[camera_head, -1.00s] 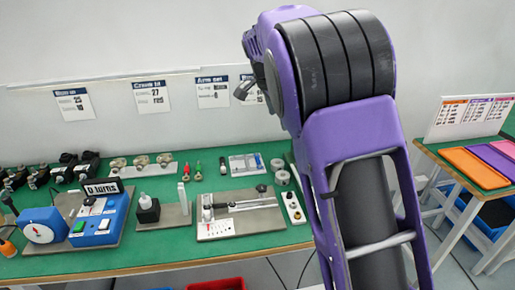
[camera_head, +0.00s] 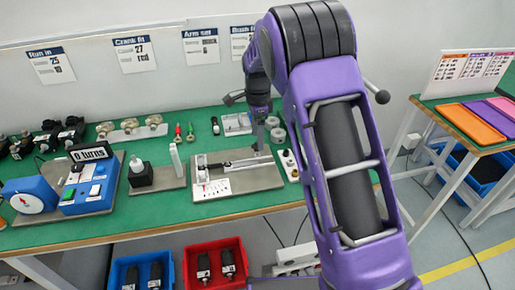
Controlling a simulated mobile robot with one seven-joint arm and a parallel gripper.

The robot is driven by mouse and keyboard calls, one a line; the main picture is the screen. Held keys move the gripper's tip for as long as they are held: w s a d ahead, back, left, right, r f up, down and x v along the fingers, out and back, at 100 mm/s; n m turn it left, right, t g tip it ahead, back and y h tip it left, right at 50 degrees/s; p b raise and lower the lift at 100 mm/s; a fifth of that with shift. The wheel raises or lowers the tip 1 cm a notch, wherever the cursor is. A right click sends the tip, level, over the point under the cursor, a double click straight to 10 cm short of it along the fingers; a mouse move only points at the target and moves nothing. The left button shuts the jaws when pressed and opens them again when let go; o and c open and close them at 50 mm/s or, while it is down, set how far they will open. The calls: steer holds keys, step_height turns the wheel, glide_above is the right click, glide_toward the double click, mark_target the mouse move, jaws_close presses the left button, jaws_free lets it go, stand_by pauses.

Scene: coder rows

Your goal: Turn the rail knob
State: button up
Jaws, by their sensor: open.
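The rail fixture is a light metal plate (camera_head: 262,181) on the green bench, with a slim rail (camera_head: 235,163) running across it and a white scale card (camera_head: 212,189) at its front left. My gripper (camera_head: 258,145) points down over the right end of the rail, close to the plate. It is small in the picture, and I see nothing held in it. The rail knob at that end is hidden or merges with the dark gripper tip. I cannot tell whether they touch.
A black block with a white top (camera_head: 140,173) and a blue box with a "0 turns" display (camera_head: 92,188) stand left of the fixture. Grey rings (camera_head: 277,135) and a white strip (camera_head: 289,164) are close on the right. Red (camera_head: 216,265) and blue bins sit below.

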steer(key=shift+f, duration=2.35)
jaws_close()
